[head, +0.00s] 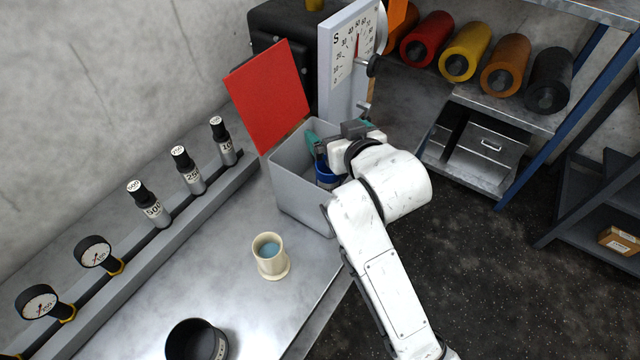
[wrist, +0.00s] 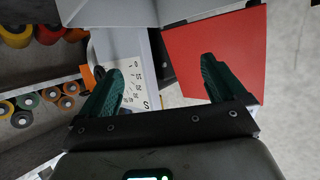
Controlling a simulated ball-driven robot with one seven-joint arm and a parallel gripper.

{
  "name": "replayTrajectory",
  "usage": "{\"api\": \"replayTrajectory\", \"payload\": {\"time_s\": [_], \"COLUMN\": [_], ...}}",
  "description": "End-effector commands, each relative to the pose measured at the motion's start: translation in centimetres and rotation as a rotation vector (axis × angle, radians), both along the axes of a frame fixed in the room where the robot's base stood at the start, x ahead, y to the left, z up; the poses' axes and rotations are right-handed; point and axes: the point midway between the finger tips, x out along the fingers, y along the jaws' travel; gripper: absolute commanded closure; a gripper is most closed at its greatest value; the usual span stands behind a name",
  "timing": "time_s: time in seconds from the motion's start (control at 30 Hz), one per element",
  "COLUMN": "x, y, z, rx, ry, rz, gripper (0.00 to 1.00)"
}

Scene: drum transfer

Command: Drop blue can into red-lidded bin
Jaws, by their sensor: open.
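The grey bin (head: 297,198) stands on the metal bench with its red lid (head: 268,95) swung up. The lid also shows in the wrist view (wrist: 222,50). The blue can (head: 326,175) shows within the bin's opening, below my gripper and partly hidden by my arm. I cannot tell whether it rests on the bin's floor. My gripper (head: 336,138) is over the bin, its teal fingers spread. In the wrist view my gripper (wrist: 163,72) is open with nothing between the fingers.
A white dial panel (head: 345,60) stands close behind the bin. A cream cup (head: 270,258) and a black pot (head: 195,341) stand on the bench in front. Labelled bottles (head: 187,170) and gauges line the left rail. Coloured rolls (head: 465,52) lie on a shelf at right.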

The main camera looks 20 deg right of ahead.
Motion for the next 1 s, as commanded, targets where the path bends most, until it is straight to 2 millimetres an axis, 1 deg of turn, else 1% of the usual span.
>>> {"api": "replayTrajectory", "payload": {"time_s": [0.03,0.2,0.3,0.4,0.57,1.0], "x": [-1.0,-3.8,-5.1,-5.9,-6.5,-6.5], "y": [0.1,0.1,0.1,0.0,0.0,0.0], "z": [0.3,1.5,2.0,2.4,2.7,2.7], "rx": [0.002,0.002,0.000,0.000,0.000,0.000], "ry": [-0.002,-0.002,-0.002,-0.001,-0.001,-0.001], "rz": [0.000,0.001,0.001,0.000,0.000,0.000], "gripper": [0.03,0.03,0.03,0.03,0.03,0.03]}}
